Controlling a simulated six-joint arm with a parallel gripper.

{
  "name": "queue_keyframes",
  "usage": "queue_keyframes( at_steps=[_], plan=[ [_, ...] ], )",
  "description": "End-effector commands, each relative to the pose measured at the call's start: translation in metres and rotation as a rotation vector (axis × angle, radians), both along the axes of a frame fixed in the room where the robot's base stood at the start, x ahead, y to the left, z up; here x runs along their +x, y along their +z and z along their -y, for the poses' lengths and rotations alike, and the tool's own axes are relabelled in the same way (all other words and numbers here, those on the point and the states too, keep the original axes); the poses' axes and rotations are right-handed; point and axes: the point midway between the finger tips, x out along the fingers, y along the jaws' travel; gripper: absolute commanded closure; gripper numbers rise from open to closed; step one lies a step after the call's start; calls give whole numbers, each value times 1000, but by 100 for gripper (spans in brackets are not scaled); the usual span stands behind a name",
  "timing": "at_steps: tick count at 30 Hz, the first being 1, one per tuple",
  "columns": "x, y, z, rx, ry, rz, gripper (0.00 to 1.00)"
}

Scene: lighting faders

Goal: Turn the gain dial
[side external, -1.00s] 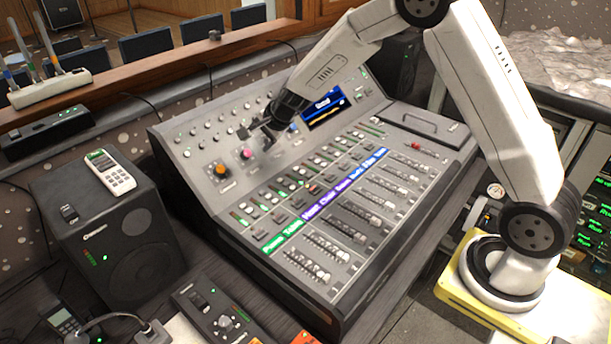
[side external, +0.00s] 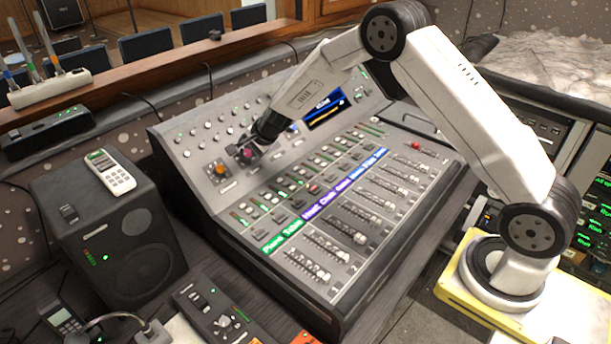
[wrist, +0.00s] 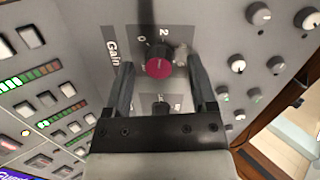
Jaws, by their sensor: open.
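The gain dial (wrist: 159,67) is a round pink-red knob beside the printed word "Gain" in the wrist view. It sits between the two fingers of my gripper (wrist: 160,78), with a visible gap on each side. My gripper is open, and its fingers point at the panel. In the side external view my gripper (side external: 247,152) is low at the mixing console's sloped panel, over the pink dial (side external: 249,155), which it partly hides. The dial's contact with the fingers does not show.
An orange knob (side external: 220,170) sits left of the pink dial. A dark knob (wrist: 161,108) shows nearer the gripper's palm. A blue-lit screen (side external: 326,107) is to the right, and rows of faders (side external: 345,225) cover the console's lower part. Small knobs (side external: 205,130) line the upper panel.

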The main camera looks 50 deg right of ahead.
Motion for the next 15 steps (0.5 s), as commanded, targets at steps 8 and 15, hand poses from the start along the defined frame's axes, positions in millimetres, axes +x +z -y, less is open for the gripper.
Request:
queue_keyframes(
  at_steps=[8,15],
  plan=[
    [3,-5,-1,-1,1,0,27],
    [3,-4,-1,-1,1,0,50]
  ],
)
